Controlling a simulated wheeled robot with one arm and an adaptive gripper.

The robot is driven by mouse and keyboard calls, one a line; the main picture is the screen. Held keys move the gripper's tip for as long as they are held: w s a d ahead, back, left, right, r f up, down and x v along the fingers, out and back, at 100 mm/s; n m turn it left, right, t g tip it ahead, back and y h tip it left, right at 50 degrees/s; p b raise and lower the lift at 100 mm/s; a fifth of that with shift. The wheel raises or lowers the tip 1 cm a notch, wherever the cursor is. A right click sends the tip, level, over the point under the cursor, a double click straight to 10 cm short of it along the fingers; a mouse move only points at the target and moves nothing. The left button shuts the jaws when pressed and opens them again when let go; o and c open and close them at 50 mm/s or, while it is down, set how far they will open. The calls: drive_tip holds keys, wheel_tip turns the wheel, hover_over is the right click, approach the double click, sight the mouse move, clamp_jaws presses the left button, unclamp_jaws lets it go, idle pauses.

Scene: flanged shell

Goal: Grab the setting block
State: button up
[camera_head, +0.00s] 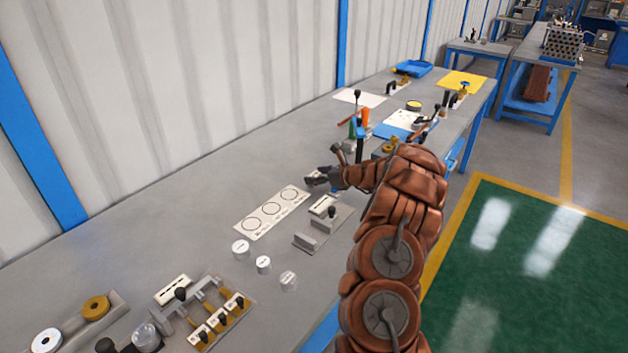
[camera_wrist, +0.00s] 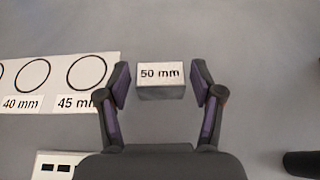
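The setting block (camera_wrist: 161,91) is a small grey block with a white top marked "50 mm". In the wrist view it lies on the grey table between the two fingers of my gripper (camera_wrist: 162,88). The fingers are spread, with a gap on each side of the block, so my gripper is open and not touching it. In the head view my gripper (camera_head: 318,177) is low over the table beside the white card, and the block cannot be made out there.
A white card with circles (camera_head: 272,212) lies left of my gripper; it also shows in the wrist view (camera_wrist: 62,84). A grey fixture with a black knob (camera_head: 322,228) stands close in front. Several white cylinders stand nearer. Racked tools stand beyond my gripper.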

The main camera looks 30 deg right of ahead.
drive_tip(key=c, duration=1)
drive_tip(key=shift+r, duration=0.2)
